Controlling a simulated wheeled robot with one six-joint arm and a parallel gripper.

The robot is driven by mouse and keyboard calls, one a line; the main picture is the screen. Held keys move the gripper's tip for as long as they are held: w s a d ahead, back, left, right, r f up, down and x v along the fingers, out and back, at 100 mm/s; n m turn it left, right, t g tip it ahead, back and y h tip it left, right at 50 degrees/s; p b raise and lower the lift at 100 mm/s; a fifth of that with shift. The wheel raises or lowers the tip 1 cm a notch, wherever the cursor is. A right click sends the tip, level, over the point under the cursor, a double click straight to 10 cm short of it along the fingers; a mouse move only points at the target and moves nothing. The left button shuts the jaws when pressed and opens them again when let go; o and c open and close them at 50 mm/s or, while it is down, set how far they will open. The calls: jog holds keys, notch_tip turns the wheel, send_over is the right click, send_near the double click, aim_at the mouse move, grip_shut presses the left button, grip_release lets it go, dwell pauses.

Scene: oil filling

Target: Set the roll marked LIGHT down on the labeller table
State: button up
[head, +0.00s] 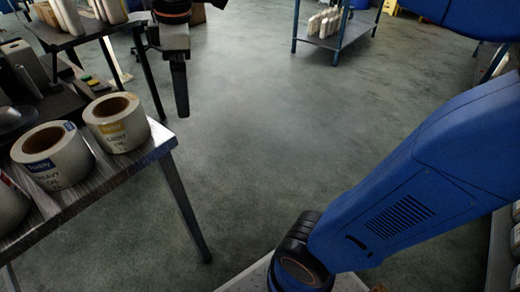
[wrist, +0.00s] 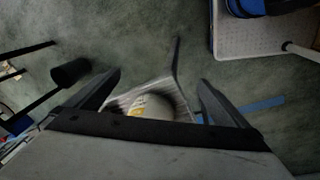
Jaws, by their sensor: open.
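The roll marked LIGHT OIL (head: 117,130), white with a yellow label and a brown core, stands upright near the corner of the labeller table (head: 160,142). My gripper (head: 180,90) is in the air beyond the roll, above and past the table edge in the head view; only one dark finger shows clearly there. In the wrist view my gripper (wrist: 160,80) is open, its two fingers apart and nothing held. A white roll with a yellow mark (wrist: 152,107) shows between the fingers, farther off at the table corner, partly hidden by the gripper body.
A roll marked HEAVY OIL (head: 55,165) with a blue label stands close left of the LIGHT roll. Another roll (head: 10,205) is cut off at the left edge. A blue-framed rack (head: 345,35) with white bottles stands at the back. The middle floor is clear.

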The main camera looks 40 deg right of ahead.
jog(key=s+d+f+m+t, duration=0.1)
jog(key=s+d+f+m, duration=0.5)
jog(key=f+m, duration=0.1)
jog(key=s+d+f+m+t, duration=0.1)
jog(key=s+d+f+m, duration=0.5)
jog(key=f, duration=0.3)
jog(key=shift+s+f+m+t+h, duration=0.35)
jog(key=shift+s+m, duration=0.25)
jog(key=shift+s, duration=0.2)
